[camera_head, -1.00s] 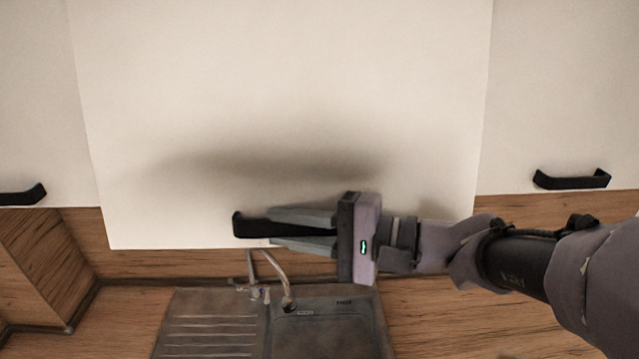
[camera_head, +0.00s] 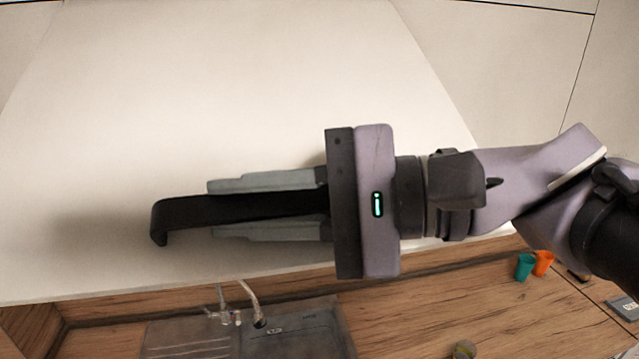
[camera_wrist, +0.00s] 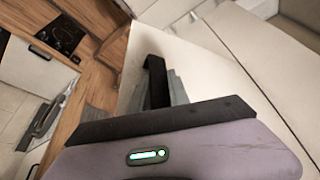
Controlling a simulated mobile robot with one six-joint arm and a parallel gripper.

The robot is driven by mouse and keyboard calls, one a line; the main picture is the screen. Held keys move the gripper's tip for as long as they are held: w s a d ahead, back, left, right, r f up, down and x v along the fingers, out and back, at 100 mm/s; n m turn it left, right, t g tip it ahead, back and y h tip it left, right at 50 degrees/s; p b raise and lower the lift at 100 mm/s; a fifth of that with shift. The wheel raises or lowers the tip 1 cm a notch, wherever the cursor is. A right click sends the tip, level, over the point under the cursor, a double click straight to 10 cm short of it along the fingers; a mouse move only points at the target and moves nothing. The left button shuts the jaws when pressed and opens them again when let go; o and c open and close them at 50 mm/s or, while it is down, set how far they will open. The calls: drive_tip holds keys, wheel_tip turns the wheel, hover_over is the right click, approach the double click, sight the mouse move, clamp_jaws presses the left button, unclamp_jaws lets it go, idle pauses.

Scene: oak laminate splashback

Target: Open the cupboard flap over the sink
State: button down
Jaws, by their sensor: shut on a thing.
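The cupboard flap (camera_head: 250,90) is a large cream panel over the sink (camera_head: 295,335). It is tilted, with its lower edge swung out from the wall. Its black bar handle (camera_head: 180,215) runs along the lower part. My gripper (camera_head: 215,210) comes from the right and is shut on the handle, one grey finger above the bar and one below. The handle's left end sticks out past the fingertips; its right end is hidden in the gripper. The wrist view also shows the handle (camera_wrist: 154,75) between the fingers and the flap (camera_wrist: 190,75) beside it.
A tap (camera_head: 245,305) stands at the sink, below the flap. A teal cup (camera_head: 524,267) and an orange cup (camera_head: 543,262) stand on the wooden worktop (camera_head: 430,310) at the right. The wrist view shows a dark hob (camera_wrist: 60,35) on the worktop.

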drive_tip(key=shift+s+d+r, duration=0.1)
drive_tip(key=shift+s+r, duration=0.25)
drive_tip(key=shift+r, duration=0.4)
drive_tip(key=c, duration=1.2)
unclamp_jaws()
drive_tip(key=shift+c, duration=0.2)
drive_tip(key=shift+w, duration=0.1)
